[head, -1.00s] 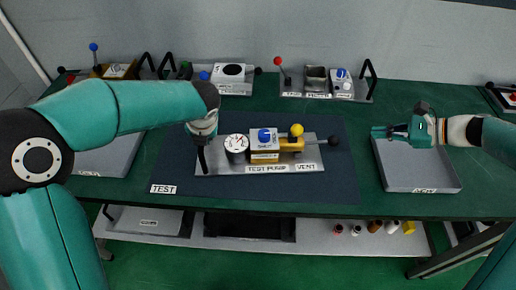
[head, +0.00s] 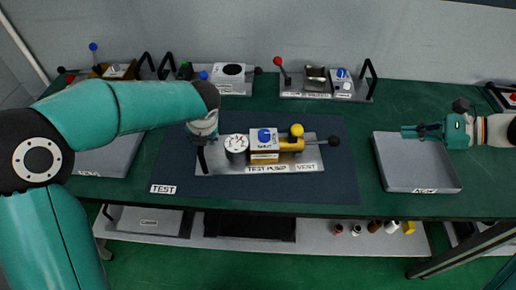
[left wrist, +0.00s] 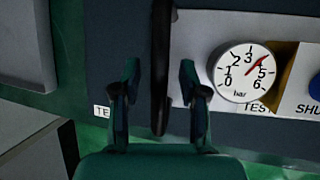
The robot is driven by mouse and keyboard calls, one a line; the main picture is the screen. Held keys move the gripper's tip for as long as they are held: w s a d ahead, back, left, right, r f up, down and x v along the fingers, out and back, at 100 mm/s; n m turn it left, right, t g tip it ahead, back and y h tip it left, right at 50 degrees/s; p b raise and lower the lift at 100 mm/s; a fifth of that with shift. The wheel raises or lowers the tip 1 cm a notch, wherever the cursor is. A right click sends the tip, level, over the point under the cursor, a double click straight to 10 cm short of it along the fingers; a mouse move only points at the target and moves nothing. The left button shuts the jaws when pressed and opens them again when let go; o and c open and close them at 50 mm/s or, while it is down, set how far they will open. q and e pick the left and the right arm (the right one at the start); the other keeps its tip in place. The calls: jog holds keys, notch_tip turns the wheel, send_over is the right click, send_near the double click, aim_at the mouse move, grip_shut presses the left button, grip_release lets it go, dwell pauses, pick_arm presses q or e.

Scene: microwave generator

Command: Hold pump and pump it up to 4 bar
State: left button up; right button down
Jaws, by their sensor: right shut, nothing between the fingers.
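The test pump is a grey plate (head: 215,167) on the dark mat, with a white round gauge (head: 237,145), a blue knob (head: 264,135) and a yellow valve part (head: 291,144). The gauge also shows in the left wrist view (left wrist: 242,72), its red needle between 3 and 5, about 4 bar. The black pump handle (left wrist: 161,70) stands between the fingers of my left gripper (left wrist: 160,92), with gaps on both sides, so they are open around it. In the head view my left fingers are mostly hidden. My right gripper (head: 408,132) is shut and empty, above the tray at right.
The grey tray (head: 425,182) marked NEW lies at right, another grey tray (head: 105,160) at left. Grey plates with fixtures stand at the back, one with a red-knobbed lever (head: 281,70). Small bottles (head: 374,227) sit on the lower shelf.

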pick_arm(q)
jog(key=shift+r, duration=0.1)
jog(key=v, duration=1.1)
jog(key=shift+s+r, duration=0.25)
jog(key=shift+r, duration=0.05)
